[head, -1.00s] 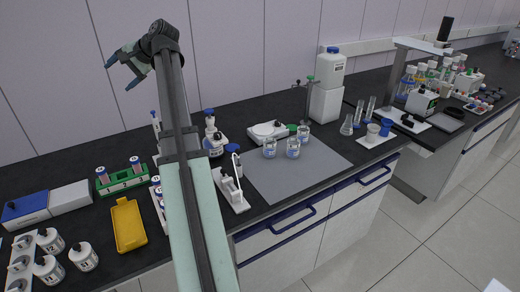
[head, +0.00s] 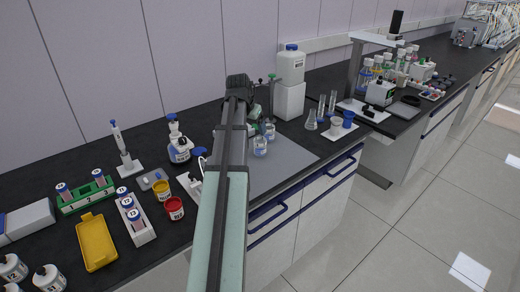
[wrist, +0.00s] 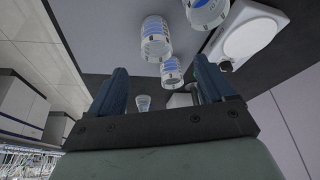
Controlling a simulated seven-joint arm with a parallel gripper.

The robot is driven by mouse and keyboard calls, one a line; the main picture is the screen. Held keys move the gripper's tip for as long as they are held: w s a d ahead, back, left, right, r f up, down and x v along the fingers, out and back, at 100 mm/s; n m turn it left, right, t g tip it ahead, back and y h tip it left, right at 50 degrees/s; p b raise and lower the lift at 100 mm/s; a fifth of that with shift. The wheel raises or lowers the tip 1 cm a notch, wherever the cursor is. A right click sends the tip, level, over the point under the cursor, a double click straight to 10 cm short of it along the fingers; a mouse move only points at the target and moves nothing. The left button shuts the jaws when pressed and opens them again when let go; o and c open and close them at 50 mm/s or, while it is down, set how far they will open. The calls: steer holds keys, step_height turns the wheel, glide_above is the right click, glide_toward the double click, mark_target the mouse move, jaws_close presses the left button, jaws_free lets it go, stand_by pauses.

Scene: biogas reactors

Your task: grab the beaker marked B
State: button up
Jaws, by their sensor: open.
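Clear labelled beakers stand on a grey mat (head: 283,160). In the head view, one beaker (head: 260,147) is just right of my arm and another beaker (head: 270,131) is a little behind it. The wrist view shows three: one beaker (wrist: 156,38) at top centre, a second beaker (wrist: 205,12) at the top right edge, and a third beaker (wrist: 172,71) between the fingertips in the picture. Their letters are too small to read, so I cannot tell which is B. My gripper (wrist: 160,78) is open with nothing held; in the head view my arm mostly hides it.
A white scale (wrist: 250,38) is near the beakers. A white box with a jug (head: 291,63) stands behind the mat. A conical flask (head: 311,121) and cylinders are to its right. A pipette stand, yellow tray (head: 97,243) and racks fill the left. The mat's front right is clear.

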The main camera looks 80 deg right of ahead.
mark_target(261, 146)
steer(key=x, duration=0.8)
steer(key=shift+s+d+f, duration=0.15)
steer(key=shift+s+f, duration=0.15)
steer(key=shift+s+x, duration=0.15)
steer(key=shift+x, duration=1.15)
steer(key=shift+s+x, duration=0.1)
steer(key=shift+x, duration=1.2)
steer(key=shift+r, duration=0.15)
steer(key=shift+c, duration=0.4)
steer(key=c, duration=1)
steer(key=shift+d+r, duration=0.1)
